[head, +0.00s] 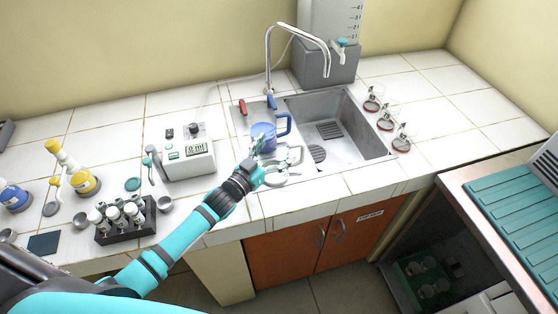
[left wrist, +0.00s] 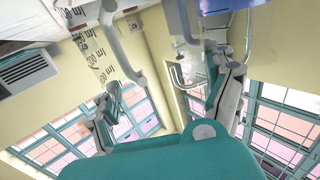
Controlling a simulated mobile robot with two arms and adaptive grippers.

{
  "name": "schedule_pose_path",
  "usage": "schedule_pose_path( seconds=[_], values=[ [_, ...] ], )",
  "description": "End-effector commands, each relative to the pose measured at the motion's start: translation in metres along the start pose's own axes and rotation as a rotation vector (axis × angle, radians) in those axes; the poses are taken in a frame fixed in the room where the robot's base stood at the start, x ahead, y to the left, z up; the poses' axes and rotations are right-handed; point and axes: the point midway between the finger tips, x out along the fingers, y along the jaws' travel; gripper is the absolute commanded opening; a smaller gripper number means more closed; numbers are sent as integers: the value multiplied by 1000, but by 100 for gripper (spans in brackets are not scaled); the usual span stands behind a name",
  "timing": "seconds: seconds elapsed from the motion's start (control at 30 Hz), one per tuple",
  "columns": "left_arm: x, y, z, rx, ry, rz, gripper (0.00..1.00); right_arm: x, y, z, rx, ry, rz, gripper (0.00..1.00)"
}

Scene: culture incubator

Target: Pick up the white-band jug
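A clear jug with a pale handle (head: 296,155) stands at the left front edge of the sink in the head view; it looks like the white-band jug, partly hidden by my gripper. A blue jug (head: 263,137) with a blue handle stands just behind it. My left gripper (head: 262,162) is at the clear jug's left side. Whether a finger touches the jug cannot be told. My right gripper is not in view.
The sink (head: 352,141) lies right of the jugs, with a tall curved tap (head: 297,36) behind. A white meter (head: 188,154) stands left of the jugs. A dark rack of vials (head: 124,222) is further left. Several small glass vessels (head: 386,118) stand right of the sink.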

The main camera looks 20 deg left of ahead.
Motion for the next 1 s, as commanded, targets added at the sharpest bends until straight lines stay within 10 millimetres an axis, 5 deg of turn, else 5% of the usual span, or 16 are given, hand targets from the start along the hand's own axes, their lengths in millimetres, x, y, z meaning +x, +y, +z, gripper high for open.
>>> schedule_pose_path(
  seconds=[0.17,0.67,1.0],
  values=[
    [0,0,0,0,-1,0,48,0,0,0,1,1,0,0],
    [0,0,-2,0,0,0,46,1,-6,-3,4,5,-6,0],
    [-2,2,-36,1,2,2,46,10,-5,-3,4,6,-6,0]
  ],
)
